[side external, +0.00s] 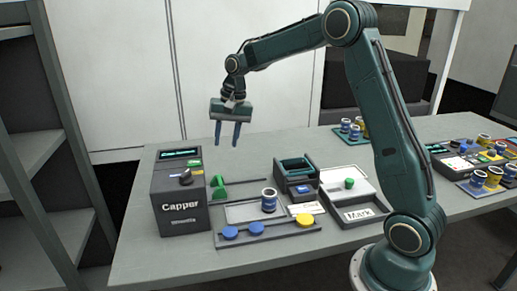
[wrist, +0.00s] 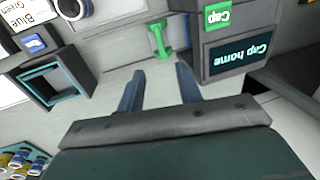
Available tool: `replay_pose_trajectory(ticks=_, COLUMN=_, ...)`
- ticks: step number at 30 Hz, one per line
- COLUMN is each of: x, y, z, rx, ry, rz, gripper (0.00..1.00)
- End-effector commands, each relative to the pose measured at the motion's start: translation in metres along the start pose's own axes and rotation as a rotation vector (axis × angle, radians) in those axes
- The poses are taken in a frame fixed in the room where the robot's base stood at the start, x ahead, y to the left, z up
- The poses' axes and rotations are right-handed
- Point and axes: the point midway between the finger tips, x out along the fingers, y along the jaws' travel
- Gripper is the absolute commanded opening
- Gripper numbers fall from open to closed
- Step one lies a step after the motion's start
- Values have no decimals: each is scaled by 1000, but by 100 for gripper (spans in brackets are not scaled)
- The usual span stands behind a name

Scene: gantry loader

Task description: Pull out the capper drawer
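The capper (side external: 168,187) is a dark grey box at the left end of the table, with a "Capper" label and a small handle low on its front. The drawer front (side external: 180,222) looks flush with the box. In the wrist view the capper (wrist: 225,35) is at the upper right, its screen reading "Cap home" beside a green "Cap" button; its drawer front is not visible there. My gripper (side external: 227,146) hangs above and to the right of the capper, fingers down, apart and empty. The fingers also show in the wrist view (wrist: 157,80), with only the table between them.
A green lever-like part (side external: 219,187) stands right of the capper. A rail with blue and yellow caps (side external: 265,231), a blue jar (side external: 268,199), a dark open-topped unit (side external: 297,176) and a "Mark" box (side external: 362,217) lie further right.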

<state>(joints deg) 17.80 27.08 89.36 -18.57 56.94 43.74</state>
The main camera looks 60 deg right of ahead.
Motion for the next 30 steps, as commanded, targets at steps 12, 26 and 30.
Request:
replay_pose_trajectory(ticks=12, x=57, y=1, z=1, rx=-1, ry=-3, rz=3, gripper=35)
replay_pose_trajectory(ticks=26, x=117, y=0, z=0, rx=-2, ry=-1, rz=1, gripper=35)
replay_pose_trajectory(ticks=30, x=124, y=0, z=0, rx=-2, ry=-1, rz=1, gripper=35)
